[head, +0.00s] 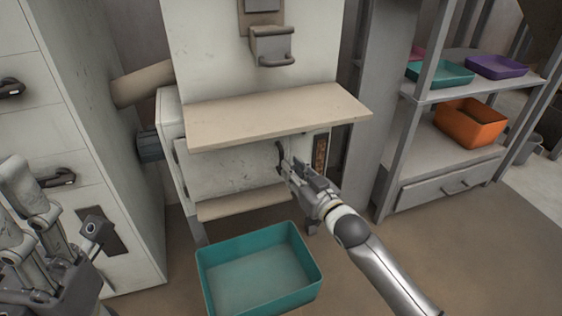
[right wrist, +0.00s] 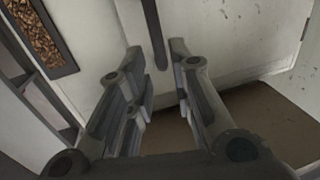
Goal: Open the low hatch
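The low hatch (head: 222,165) is a scuffed pale panel under the beige shelf of the machine, and it looks closed. Its dark upright handle (head: 281,156) is at the panel's right side. In the right wrist view the hatch (right wrist: 235,45) fills the upper right, and the handle (right wrist: 154,35) comes down between the fingertips. My right gripper (head: 292,168) is at the handle; in its wrist view (right wrist: 156,58) the fingers are apart, with a gap on each side of the handle. My left gripper (head: 60,235) is at the lower left, away from the hatch; its fingers are unclear.
A beige shelf (head: 275,113) juts out above the hatch, and a lower ledge (head: 240,203) is below it. A teal bin (head: 258,270) stands on the floor in front. A pellet window (head: 320,155) is right of the handle. A drawer cabinet (head: 85,130) and a rack (head: 430,140) flank the machine.

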